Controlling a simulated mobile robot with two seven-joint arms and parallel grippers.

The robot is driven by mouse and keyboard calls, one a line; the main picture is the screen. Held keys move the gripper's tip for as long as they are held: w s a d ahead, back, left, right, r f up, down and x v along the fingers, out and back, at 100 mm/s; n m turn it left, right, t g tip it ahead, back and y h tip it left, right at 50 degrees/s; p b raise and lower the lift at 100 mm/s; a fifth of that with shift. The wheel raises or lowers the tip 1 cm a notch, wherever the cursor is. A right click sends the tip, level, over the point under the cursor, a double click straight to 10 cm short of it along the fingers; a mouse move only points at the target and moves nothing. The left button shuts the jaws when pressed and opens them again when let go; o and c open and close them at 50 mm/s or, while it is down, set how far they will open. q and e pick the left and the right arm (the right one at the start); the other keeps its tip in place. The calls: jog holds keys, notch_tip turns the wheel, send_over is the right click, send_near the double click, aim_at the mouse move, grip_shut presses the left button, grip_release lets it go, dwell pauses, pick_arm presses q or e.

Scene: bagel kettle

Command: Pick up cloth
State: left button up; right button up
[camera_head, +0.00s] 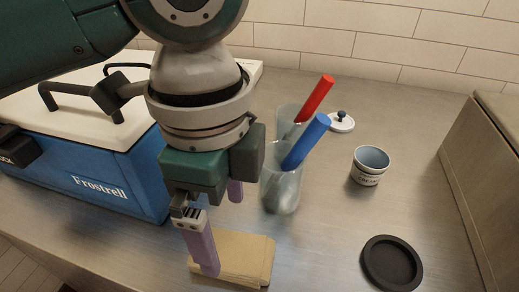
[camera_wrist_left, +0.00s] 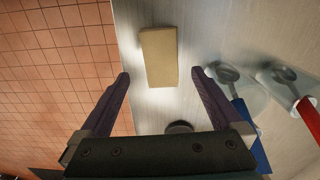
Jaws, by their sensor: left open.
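The cloth (camera_head: 250,262) is a flat tan folded rectangle on the metal counter near its front edge. In the left wrist view the cloth (camera_wrist_left: 159,57) lies beyond the fingertips, roughly centred between them. My left gripper (camera_head: 221,232) is open, with purple fingers pointing down above the cloth. In the head view one finger overlaps the cloth's left part and the other shows behind it. The left wrist view shows the gripper (camera_wrist_left: 160,75) empty, with a gap between it and the cloth. My right gripper is in neither view.
A blue cooler box (camera_head: 110,185) stands left. Clear containers (camera_head: 283,190) with red and blue handles stand behind the cloth. A small cup (camera_head: 368,168), a knobbed lid (camera_head: 341,123) and a black round dish (camera_head: 391,264) are right. The counter between the cloth and dish is clear.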

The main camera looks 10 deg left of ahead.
aim_at(228, 249)
pick_arm(q)
notch_tip(228, 249, down, 6)
jog(key=shift+r+b, duration=0.25)
jog(key=shift+b, duration=0.05)
jog(key=shift+f, duration=0.35)
jog(key=shift+c, duration=0.2)
jog(key=shift+w, duration=0.1)
jog(key=c, duration=1.2)
jog(key=shift+c, duration=0.2)
notch_tip(228, 249, up, 20)
jog(key=p, duration=0.3)
jog(key=shift+p, duration=0.3)
